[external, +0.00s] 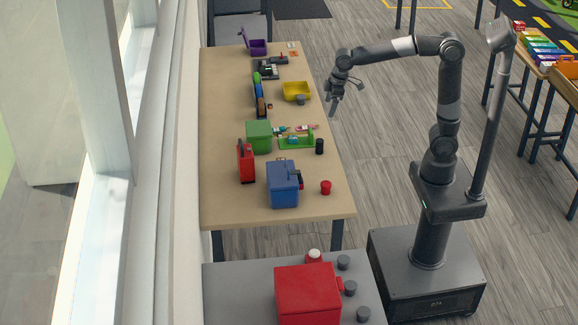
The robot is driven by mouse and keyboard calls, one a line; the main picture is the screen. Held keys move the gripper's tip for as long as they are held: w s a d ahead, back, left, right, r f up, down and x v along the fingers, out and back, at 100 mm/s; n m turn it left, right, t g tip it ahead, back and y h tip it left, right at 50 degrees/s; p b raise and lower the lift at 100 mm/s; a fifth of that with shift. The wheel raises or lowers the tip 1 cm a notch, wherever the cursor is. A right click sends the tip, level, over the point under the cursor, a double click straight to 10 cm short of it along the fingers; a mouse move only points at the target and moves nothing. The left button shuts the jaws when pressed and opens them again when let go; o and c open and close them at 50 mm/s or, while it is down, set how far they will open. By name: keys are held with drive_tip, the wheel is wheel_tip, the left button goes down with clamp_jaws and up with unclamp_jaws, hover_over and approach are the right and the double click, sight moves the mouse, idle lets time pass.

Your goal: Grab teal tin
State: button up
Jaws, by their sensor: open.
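I cannot make out a clear teal tin. A small teal item (281,131) lies on the table next to the green tray, too small to identify. My gripper (337,98) is open and empty, hanging in the air by the table's right edge. It is to the right of the yellow bin (296,91) and above and right of the teal item, apart from both.
A grey bench (235,293) with a red box (307,294) stands in front. The table's left side is clear.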

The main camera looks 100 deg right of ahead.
drive_tip(key=w+d+f+g, duration=0.1)
drive_tip(key=w+d+f, duration=0.5)
drive_tip(key=w+d, duration=0.25)
drive_tip(key=g, duration=0.1)
hover_over(293, 136)
wheel_tip(293, 136, down, 9)
drive_tip(key=shift+m+y, duration=0.4)
drive_tip(key=f, duration=0.5)
drive_tip(key=shift+w+d+f, duration=0.15)
drive_tip(key=shift+d+f, duration=0.05)
drive_tip(key=shift+a+f, duration=0.15)
drive_tip(key=shift+f, duration=2.5)
drive_tip(key=shift+c, duration=0.4)
drive_tip(key=c, duration=1)
drive_tip(key=shift+r, duration=0.15)
